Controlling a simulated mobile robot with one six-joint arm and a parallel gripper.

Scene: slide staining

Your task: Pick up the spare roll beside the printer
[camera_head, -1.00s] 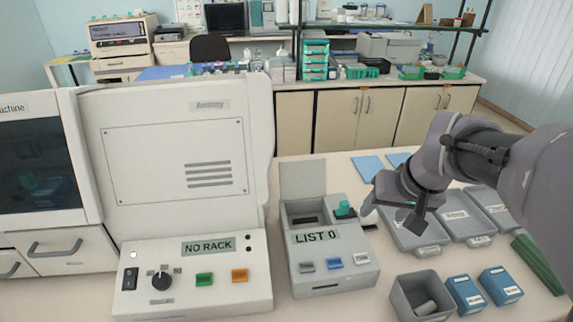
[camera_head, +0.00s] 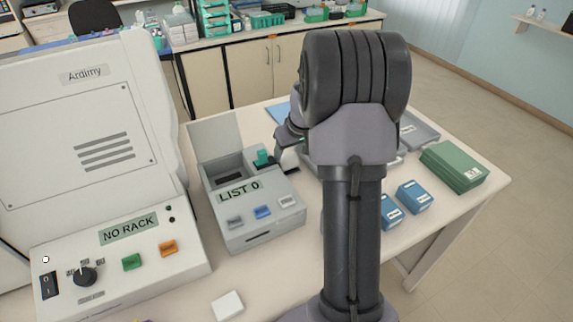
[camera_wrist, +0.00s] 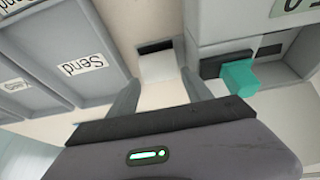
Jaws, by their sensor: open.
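The grey printer (camera_head: 245,205) with a "LIST 0" display stands on the bench with its lid up and a teal part (camera_head: 263,157) at its opening. The teal part also shows at the right in the wrist view (camera_wrist: 240,77). My gripper (camera_wrist: 161,77) is open beside the printer, its two grey fingers apart. Between and beyond the fingertips is a small pale block with a dark slot (camera_wrist: 157,62). I cannot tell whether it is the spare roll. No roll is clear in either current view; my arm hides much of the bench right of the printer.
A large cream machine (camera_head: 90,130) reading "NO RACK" stands left of the printer. Grey trays (camera_wrist: 75,55) lie close beside the gripper. Blue boxes (camera_head: 413,196) and a green stack (camera_head: 455,165) lie at the right. A white square (camera_head: 228,305) lies in front.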

